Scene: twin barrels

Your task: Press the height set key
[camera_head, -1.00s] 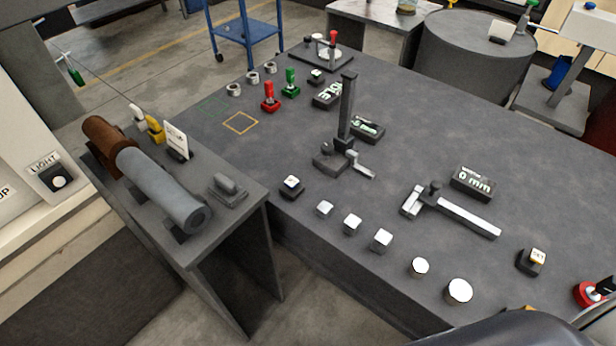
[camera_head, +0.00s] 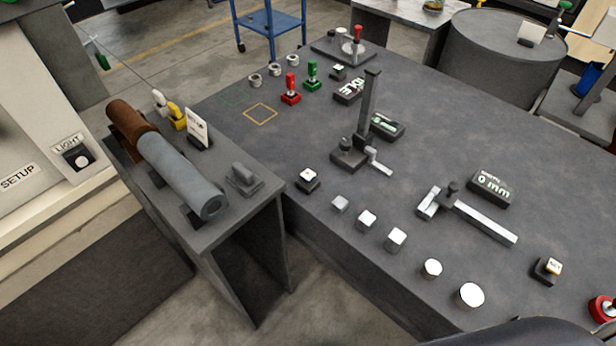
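A height gauge (camera_head: 368,105) stands upright on the dark grey table, with a small display box (camera_head: 386,126) beside it. A black key with a white top (camera_head: 308,179) sits near the table's left front edge, in front of the gauge. A similar key (camera_head: 338,71) is farther back by another display (camera_head: 349,90), and a third (camera_head: 547,268) is at the right front. I cannot read their labels, so I cannot tell which is the height set key. Neither of my grippers is in view.
A caliper (camera_head: 470,215) lies near a "0 mm" display (camera_head: 490,188). Several metal blocks and discs (camera_head: 397,239) line the front edge. A side stand (camera_head: 245,225) carries a grey and brown cylinder (camera_head: 180,170). Red (camera_head: 291,88) and green (camera_head: 312,74) pieces stand at the back left.

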